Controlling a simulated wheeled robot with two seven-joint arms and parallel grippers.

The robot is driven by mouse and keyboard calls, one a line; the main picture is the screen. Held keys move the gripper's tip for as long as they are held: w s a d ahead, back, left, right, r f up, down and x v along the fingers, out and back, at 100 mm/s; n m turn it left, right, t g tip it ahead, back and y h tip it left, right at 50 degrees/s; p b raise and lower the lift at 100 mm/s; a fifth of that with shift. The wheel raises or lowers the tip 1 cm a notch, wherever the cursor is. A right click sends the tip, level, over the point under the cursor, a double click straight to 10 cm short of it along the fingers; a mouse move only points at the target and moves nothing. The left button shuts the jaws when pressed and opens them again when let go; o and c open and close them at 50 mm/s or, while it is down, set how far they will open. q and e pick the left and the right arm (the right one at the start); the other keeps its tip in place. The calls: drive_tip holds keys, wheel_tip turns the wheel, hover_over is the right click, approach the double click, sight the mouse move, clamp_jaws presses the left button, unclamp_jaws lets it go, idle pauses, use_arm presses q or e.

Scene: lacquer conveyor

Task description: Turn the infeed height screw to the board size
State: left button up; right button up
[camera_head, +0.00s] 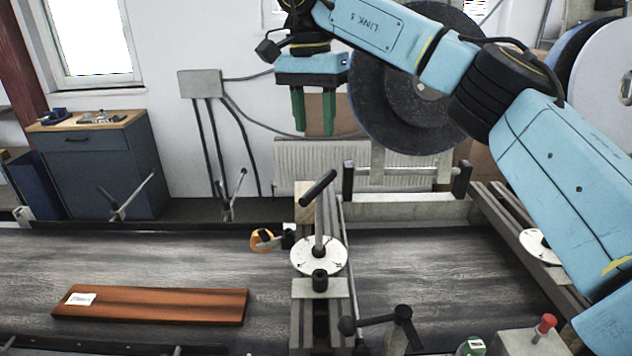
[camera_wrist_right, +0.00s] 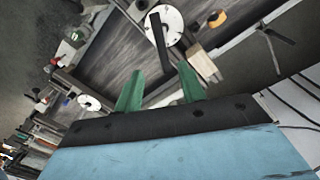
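A height screw (camera_head: 319,225) with a black T-handle stands upright at the middle of the conveyor, above a round white dial (camera_head: 306,258). The dial also shows in the right wrist view (camera_wrist_right: 173,22), with the black handle (camera_wrist_right: 159,42) in front. A second white dial (camera_head: 538,243) is at the right, partly hidden by my arm; I see no label telling which is infeed. A reddish-brown board (camera_head: 160,308) with a white label (camera_head: 80,299), unreadable here, lies on the belt at left. My right gripper (camera_head: 314,120) is open and empty, above and behind the handle, fingers down. My left gripper is out of view.
The dark conveyor belt (camera_head: 170,262) runs across the view. An orange tape-like item (camera_head: 262,241) is beside the middle dial. A black crank (camera_head: 400,314) and a red button (camera_head: 545,322) are at the front. Large discs (camera_head: 400,125) stand behind my right arm.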

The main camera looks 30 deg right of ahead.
sight(318, 183)
drive_tip(key=f, duration=1)
drive_tip(key=shift+s+d+b, duration=0.2)
drive_tip(key=shift+s+b, duration=0.05)
drive_tip(key=shift+b, duration=0.05)
drive_tip(key=shift+f, duration=0.8)
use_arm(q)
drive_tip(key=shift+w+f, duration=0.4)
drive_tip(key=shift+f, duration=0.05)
use_arm(e)
drive_tip(key=shift+c, duration=0.3)
clamp_jaws()
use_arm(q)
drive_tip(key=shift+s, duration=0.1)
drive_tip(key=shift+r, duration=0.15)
use_arm(e)
drive_tip(key=shift+m, duration=0.3)
